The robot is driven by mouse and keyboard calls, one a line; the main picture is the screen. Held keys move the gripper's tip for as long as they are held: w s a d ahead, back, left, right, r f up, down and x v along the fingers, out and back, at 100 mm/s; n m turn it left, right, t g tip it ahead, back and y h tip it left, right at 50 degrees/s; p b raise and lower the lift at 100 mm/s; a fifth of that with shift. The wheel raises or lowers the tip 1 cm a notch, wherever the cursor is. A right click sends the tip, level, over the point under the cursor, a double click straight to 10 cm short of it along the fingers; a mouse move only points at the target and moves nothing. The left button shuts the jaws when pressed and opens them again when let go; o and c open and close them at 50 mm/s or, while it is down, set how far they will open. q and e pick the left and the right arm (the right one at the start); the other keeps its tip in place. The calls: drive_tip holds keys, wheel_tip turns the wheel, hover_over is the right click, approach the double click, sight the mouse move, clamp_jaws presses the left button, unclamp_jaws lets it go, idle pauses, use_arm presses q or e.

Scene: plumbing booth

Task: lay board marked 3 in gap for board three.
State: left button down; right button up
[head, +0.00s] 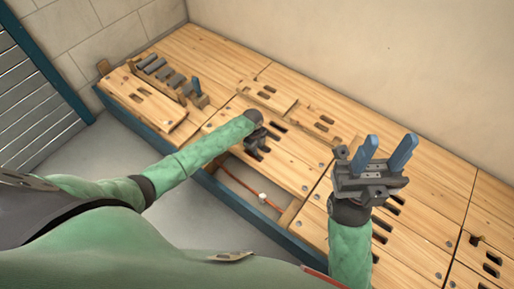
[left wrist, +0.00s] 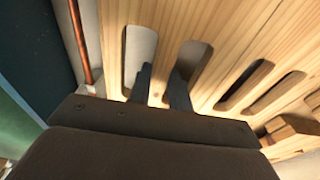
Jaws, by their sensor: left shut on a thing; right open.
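My left gripper (head: 256,146) points down at a pale wooden board (head: 290,158) and is shut on it. In the left wrist view its dark fingers (left wrist: 162,92) go into two oblong slots of this board (left wrist: 165,25). I cannot read a number on it. An open gap (head: 245,184) lies along the near side of the board, with a copper pipe inside; the pipe (left wrist: 80,40) also shows beside the board in the left wrist view. My right gripper (head: 385,150) is open and empty, its two blue fingers raised above the boards on the right.
Smaller slotted boards (head: 268,94) lie along the back. Fixed boards (head: 420,235) cover the right. The wall stands close behind.

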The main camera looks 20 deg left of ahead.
use_arm(q)
drive_tip(key=shift+f, duration=0.1)
idle(0.6)
drive_tip(key=c, duration=1.2)
unclamp_jaws()
drive_tip(key=shift+f, duration=0.1)
drive_tip(key=shift+w+a+r+p, duration=0.15)
drive_tip(key=shift+r+p, duration=0.1)
drive_tip(key=shift+r, duration=1.05)
drive_tip(key=shift+s+a+r+p, duration=0.15)
drive_tip(key=shift+r+p, duration=0.1)
drive_tip(key=shift+r, duration=1.05)
drive_tip(key=shift+w+a+r+p, duration=0.15)
drive_tip(key=shift+r+p, duration=0.1)
drive_tip(key=shift+r, duration=1.05)
